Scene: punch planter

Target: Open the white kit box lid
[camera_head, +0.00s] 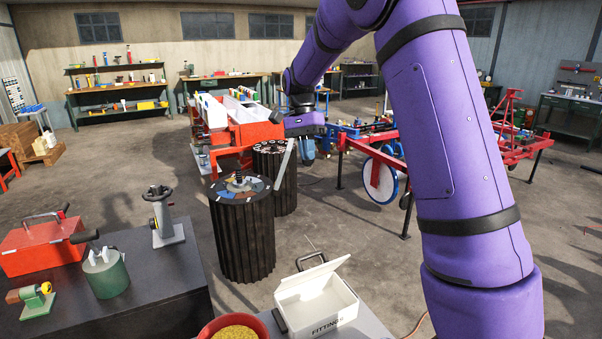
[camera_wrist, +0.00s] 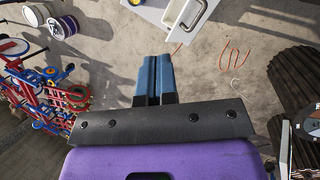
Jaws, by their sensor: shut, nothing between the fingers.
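The white kit box (camera_head: 333,318), marked "FITTINGS", stands at the bottom of the head view. Its lid (camera_head: 312,274) is raised and tilted at the far side, and I can see into the box. A dark handle (camera_head: 310,260) shows beyond the lid. In the wrist view, part of a pale box surface with a handle (camera_wrist: 190,14) is at the top edge, beyond my fingertips. My gripper (camera_head: 308,153) is up in the air, well beyond and above the box, apart from it. Its blue fingers (camera_wrist: 153,58) are together and hold nothing.
A red bowl of yellow grains (camera_head: 234,333) stands left of the box. A dark bench (camera_head: 150,270) with a red toolbox (camera_head: 40,245) is at the left. Black ribbed drums (camera_head: 243,240) stand beyond. A red and blue wheeled machine (camera_head: 385,165) is behind my arm.

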